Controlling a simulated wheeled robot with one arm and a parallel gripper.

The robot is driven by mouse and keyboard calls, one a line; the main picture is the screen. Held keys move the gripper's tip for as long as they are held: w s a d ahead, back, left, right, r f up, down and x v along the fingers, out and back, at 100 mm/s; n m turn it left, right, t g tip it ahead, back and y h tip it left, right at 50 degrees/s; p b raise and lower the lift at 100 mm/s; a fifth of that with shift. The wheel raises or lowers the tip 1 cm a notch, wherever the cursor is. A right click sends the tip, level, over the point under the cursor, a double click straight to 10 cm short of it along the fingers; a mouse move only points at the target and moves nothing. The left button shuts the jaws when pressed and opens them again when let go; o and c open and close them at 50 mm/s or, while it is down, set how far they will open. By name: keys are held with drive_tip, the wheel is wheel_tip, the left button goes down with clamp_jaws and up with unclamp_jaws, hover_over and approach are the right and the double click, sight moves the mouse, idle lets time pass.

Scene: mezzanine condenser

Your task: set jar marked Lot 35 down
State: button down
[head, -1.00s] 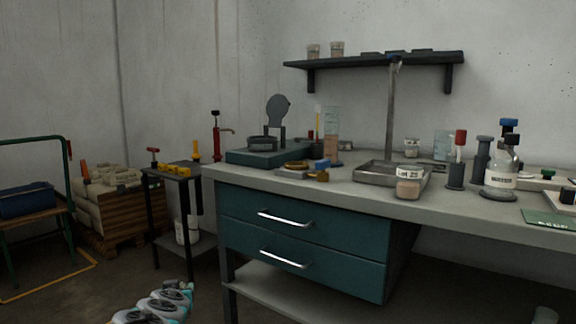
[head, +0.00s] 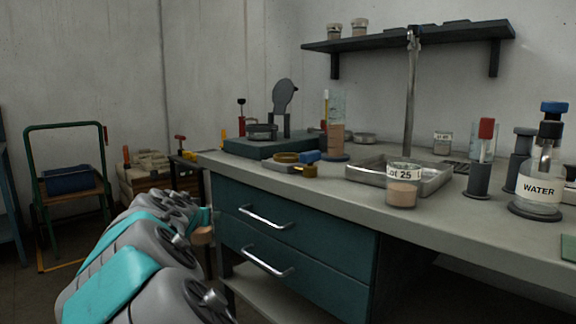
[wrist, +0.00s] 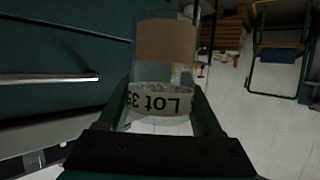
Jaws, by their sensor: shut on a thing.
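My gripper (wrist: 163,98) is shut on the jar marked Lot 35 (wrist: 160,99), a clear jar with brown contents and a pale label that reads upside down in the wrist view. In the head view the brown lower part of the held jar (head: 203,236) shows at the end of my arm, in front of the bench's left end and below the worktop. The rest of it there is hidden by my arm. A similar jar marked Lot 25 (head: 403,186) stands on the bench (head: 345,206), in front of a metal tray.
The metal tray (head: 437,184), brass rings (head: 287,158), a tall cylinder with brown contents (head: 336,140) and a water bottle (head: 539,188) stand on the bench. Teal drawers with handles (head: 265,217) face me. A strip of worktop left of the Lot 25 jar is clear.

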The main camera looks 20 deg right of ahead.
drive_tip(key=s+d+r+m+g+h+b, duration=0.1)
drive_tip(key=s+d+r+m+h, duration=0.1)
drive_tip(key=s+d+r, duration=0.45)
drive_tip(key=s+d+r+m+g+h+b, duration=0.1)
drive_tip(key=d+r, duration=0.3)
drive_tip(key=r, duration=0.5)
drive_tip(key=s+d+r+m+g+h+b, duration=0.1)
drive_tip(key=s+d+r+m+h, duration=0.15)
drive_tip(key=d+r, duration=0.4)
drive_tip(key=shift+n+y, duration=0.35)
drive_tip(key=w+d+p, duration=0.1)
drive_tip(key=w+d, duration=0.1)
drive_tip(key=w, duration=0.1)
drive_tip(key=w+d+p, duration=0.1)
drive_tip(key=w+d, duration=0.2)
drive_tip(key=w, duration=0.1)
drive_tip(key=w+d+p, duration=0.1)
drive_tip(key=w+d, duration=0.2)
drive_tip(key=w, duration=0.1)
drive_tip(key=shift+w+f, duration=0.1)
drive_tip(key=shift+w, duration=0.05)
drive_tip(key=shift+a+f+b, duration=0.1)
drive_tip(key=shift+f+b, duration=0.7)
drive_tip(key=shift+f, duration=1)
drive_tip(key=shift+f, duration=0.2)
drive_tip(key=shift+c, duration=0.2)
unclamp_jaws()
drive_tip(key=shift+r, duration=0.15)
